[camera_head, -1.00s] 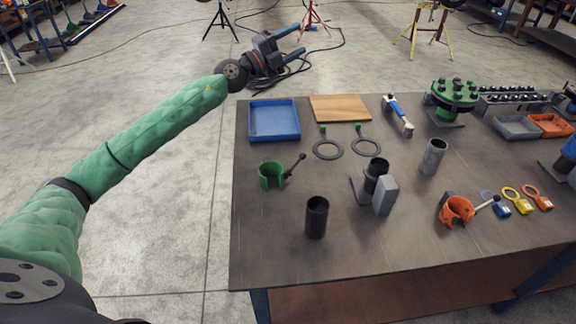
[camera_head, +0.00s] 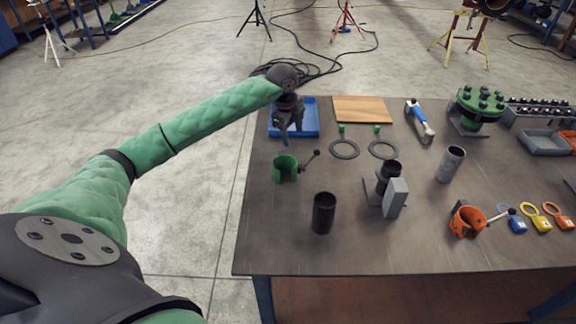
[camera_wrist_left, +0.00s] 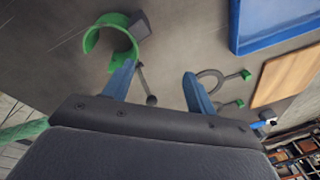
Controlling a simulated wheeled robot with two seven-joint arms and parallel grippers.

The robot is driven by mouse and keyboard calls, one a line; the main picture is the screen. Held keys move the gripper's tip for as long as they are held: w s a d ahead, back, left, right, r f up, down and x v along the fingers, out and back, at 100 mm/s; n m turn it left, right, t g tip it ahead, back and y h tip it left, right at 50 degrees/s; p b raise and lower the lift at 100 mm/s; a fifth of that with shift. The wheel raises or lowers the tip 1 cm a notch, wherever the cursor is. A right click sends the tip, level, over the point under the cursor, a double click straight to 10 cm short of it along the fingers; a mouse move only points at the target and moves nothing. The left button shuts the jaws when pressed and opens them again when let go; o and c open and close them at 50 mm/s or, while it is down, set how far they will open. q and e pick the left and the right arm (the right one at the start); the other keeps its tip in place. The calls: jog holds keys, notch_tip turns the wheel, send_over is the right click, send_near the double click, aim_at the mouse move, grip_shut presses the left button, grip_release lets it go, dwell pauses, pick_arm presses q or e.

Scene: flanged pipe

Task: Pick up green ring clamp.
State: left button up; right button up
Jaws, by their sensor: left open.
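The green ring clamp (camera_head: 286,169) stands on the table near its left edge, its dark lever with a ball end reaching to the right. In the left wrist view the clamp (camera_wrist_left: 92,40) is at the upper left, beyond the fingers, its ring open on one side. My left gripper (camera_head: 290,138) points down above the front of the blue tray, behind the clamp in the head view. Its two blue fingers (camera_wrist_left: 157,82) are spread with nothing between them, apart from the clamp. My right gripper is not in view.
The blue tray (camera_head: 309,119) is behind the clamp, with a wooden board (camera_head: 362,109) beside it. Two grey rings with green tabs (camera_head: 344,149) lie to the right. A black cylinder (camera_head: 323,213) stands in front. An orange clamp (camera_head: 466,221) is at the right.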

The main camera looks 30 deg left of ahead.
aim_at(283, 153)
pick_arm(q)
jog(key=shift+s+a+f+n+g+y, duration=0.1)
jog(key=shift+s+a+n+g+y, duration=0.25)
jog(key=shift+s+n, duration=0.3)
jog(key=shift+s+a+f+n+g+y, duration=0.15)
jog(key=shift+s+a+n+g, duration=0.2)
jog(key=shift+s+a+n, duration=0.25)
jog(key=shift+s+r+n, duration=0.1)
jog(key=shift+s+n, duration=0.05)
jog(key=shift+n, duration=0.6)
jog(key=shift+f+p, duration=0.5)
jog(key=shift+f, duration=0.7)
jog(key=f+p, duration=0.1)
jog(key=f, duration=0.2)
jog(key=f+p, duration=0.1)
jog(key=shift+w+d+f+p, duration=0.2)
jog(key=shift+w+d+p, duration=0.15)
jog(key=shift+w, duration=0.05)
jog(key=shift+f, duration=0.55)
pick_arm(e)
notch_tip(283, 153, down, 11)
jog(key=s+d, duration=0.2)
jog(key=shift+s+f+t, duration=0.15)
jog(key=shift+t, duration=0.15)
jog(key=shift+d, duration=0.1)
pick_arm(q)
grip_shut()
